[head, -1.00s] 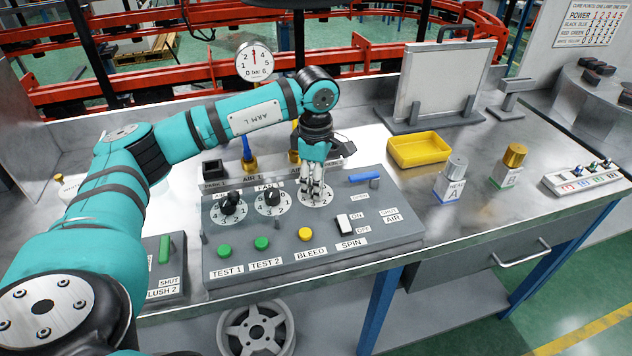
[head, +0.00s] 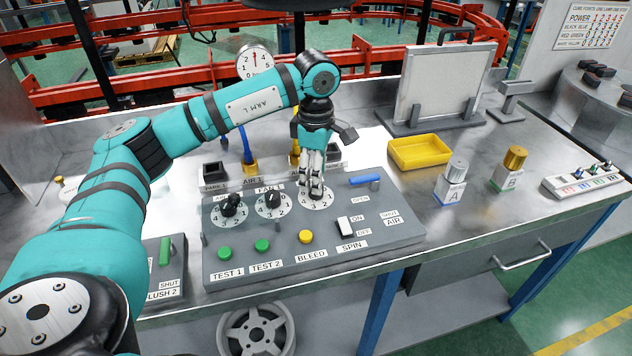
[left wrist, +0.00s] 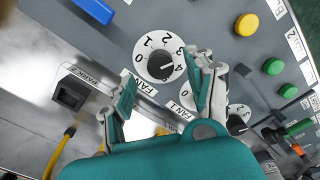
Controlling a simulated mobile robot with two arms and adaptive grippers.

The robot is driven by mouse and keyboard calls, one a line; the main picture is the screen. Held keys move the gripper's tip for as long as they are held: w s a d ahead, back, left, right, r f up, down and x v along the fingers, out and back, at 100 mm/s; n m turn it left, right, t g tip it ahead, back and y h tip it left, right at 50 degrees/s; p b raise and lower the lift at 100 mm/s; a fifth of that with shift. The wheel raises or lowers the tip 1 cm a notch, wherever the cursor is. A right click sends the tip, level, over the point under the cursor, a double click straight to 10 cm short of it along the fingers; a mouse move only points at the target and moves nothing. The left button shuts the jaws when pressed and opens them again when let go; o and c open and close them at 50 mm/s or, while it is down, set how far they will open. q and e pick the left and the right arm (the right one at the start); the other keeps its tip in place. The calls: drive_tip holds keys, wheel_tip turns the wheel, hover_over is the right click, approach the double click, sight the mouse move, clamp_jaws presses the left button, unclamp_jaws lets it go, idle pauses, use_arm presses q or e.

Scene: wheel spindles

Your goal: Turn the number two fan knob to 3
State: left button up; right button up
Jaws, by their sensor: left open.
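The number two fan knob (left wrist: 160,66) is a round black knob on a white dial numbered 0 to 4, seen in the left wrist view. Its white mark appears to point toward the 4. In the head view, its dial (head: 316,203) is the rightmost of three, and my fingers hide the knob. My left gripper (head: 316,190) points down over this dial. In the left wrist view, its open fingers (left wrist: 165,70) lie on either side of the knob, with a gap visible to it; contact cannot be told.
The FAN 1 knob (head: 272,199) sits close on the left, with another black knob (head: 231,205) beyond it. A blue handle (head: 364,180) lies to the right on the grey panel (head: 290,235). A yellow tray (head: 420,152) stands farther right. Green and yellow buttons sit in front.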

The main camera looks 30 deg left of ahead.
use_arm(q)
wheel_tip(320, 180, up, 9)
drive_tip(key=shift+f, duration=0.15)
idle(0.6)
